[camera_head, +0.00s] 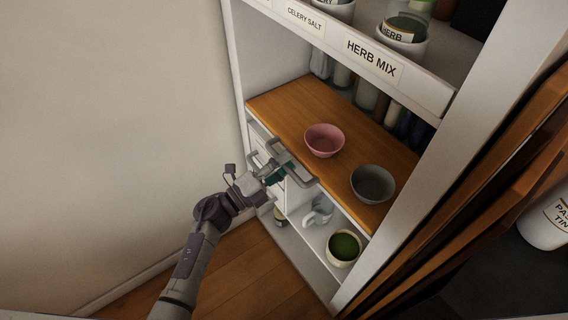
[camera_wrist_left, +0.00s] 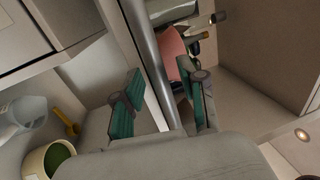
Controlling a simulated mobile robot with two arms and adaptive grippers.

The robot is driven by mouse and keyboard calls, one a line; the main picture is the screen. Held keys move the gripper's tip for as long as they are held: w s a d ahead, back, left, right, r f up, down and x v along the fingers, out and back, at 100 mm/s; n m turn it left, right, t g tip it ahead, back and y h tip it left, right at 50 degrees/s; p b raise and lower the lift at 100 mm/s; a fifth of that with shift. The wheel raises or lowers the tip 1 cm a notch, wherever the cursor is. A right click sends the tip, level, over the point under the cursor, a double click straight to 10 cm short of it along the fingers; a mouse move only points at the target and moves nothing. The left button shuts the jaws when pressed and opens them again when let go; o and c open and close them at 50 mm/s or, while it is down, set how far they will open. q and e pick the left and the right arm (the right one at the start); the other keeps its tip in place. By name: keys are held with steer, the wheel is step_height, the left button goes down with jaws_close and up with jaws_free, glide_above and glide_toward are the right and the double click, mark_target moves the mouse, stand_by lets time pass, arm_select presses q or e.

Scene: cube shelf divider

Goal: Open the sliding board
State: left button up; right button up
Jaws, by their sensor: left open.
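The wooden board (camera_head: 283,112) lies in the middle level of the white shelf unit and carries a pink bowl (camera_head: 324,140) and a grey bowl (camera_head: 372,184). My left gripper (camera_head: 282,172) is at the front edge of the board, left of the grey bowl. In the left wrist view, its green-padded fingers (camera_wrist_left: 162,105) are open and apart. A long grey edge strip (camera_wrist_left: 148,55) runs between them, with a visible gap to the left finger. I cannot tell whether the right finger touches it. The pink bowl shows behind the right finger. My right gripper is not in view.
Below the board are white drawers and a lower shelf with a glass jug (camera_head: 319,211) and a bowl of green stuff (camera_head: 343,249). Jars stand behind the board. A labelled shelf (camera_head: 372,61) hangs above. Brown door panels (camera_head: 480,190) stand at right. The left wall is bare.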

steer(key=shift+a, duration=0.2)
arm_select(q)
jaws_close()
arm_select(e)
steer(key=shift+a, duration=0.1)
arm_select(q)
steer(key=shift+s, duration=0.1)
steer(key=shift+s+a, duration=0.1)
steer(key=shift+a, duration=0.15)
steer(key=r+p+v, duration=0.1)
steer(key=v, duration=0.8)
steer(key=r+v, duration=0.2)
steer(key=v, duration=0.7)
steer(key=shift+s+a+r+p, duration=0.15)
steer(key=shift+s+a+p, duration=0.2)
steer(key=shift+s+a, duration=0.05)
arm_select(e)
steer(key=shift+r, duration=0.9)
